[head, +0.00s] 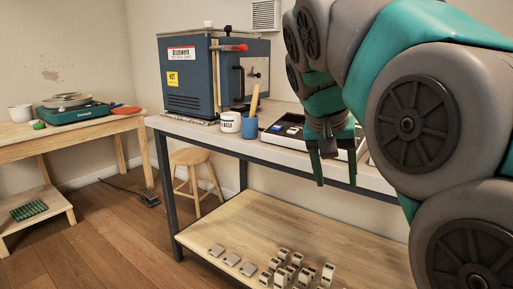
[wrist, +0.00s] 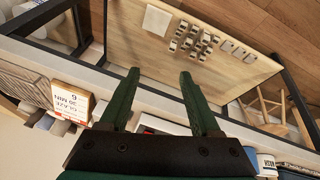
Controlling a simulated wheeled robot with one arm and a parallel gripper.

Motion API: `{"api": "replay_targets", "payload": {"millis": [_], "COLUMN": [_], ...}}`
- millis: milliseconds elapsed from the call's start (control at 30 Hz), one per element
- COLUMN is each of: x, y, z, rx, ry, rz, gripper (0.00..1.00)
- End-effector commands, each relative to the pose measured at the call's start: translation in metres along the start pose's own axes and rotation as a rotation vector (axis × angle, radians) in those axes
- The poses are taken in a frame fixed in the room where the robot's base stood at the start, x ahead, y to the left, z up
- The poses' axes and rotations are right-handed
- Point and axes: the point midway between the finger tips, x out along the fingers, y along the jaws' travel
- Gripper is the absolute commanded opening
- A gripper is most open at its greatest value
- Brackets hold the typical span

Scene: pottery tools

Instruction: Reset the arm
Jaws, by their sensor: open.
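My gripper (head: 334,169) hangs in front of the workbench (head: 222,139), at the height of its top, with the fingers pointing down. Its two green fingers are apart and nothing is between them. In the wrist view my gripper (wrist: 158,80) is open and empty, with the lower wooden shelf (wrist: 130,60) beyond the fingertips. A tray (head: 289,128) with small blue and white items stands on the bench just behind the gripper, partly hidden by it.
A blue kiln (head: 190,85), a white mug (head: 231,122) and a blue cup (head: 250,128) with a wooden tool stand on the bench. Several small pale blocks (head: 290,265) lie on the lower shelf (head: 240,230). A stool (head: 196,160) stands behind.

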Motion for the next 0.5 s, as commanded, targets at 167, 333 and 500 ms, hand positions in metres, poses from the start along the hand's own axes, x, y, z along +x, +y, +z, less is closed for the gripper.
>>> {"api": "replay_targets", "payload": {"millis": [167, 333, 500], "x": [0.041, 0.080, 0.116], "y": [0.015, 0.026, 0.037], "z": [0.054, 0.113, 0.180], "rx": [-0.120, -0.215, -0.286], "ry": [-0.095, -0.190, -0.287], "rz": [-0.005, -0.031, -0.073], "gripper": [0.64, 0.64, 0.64]}}
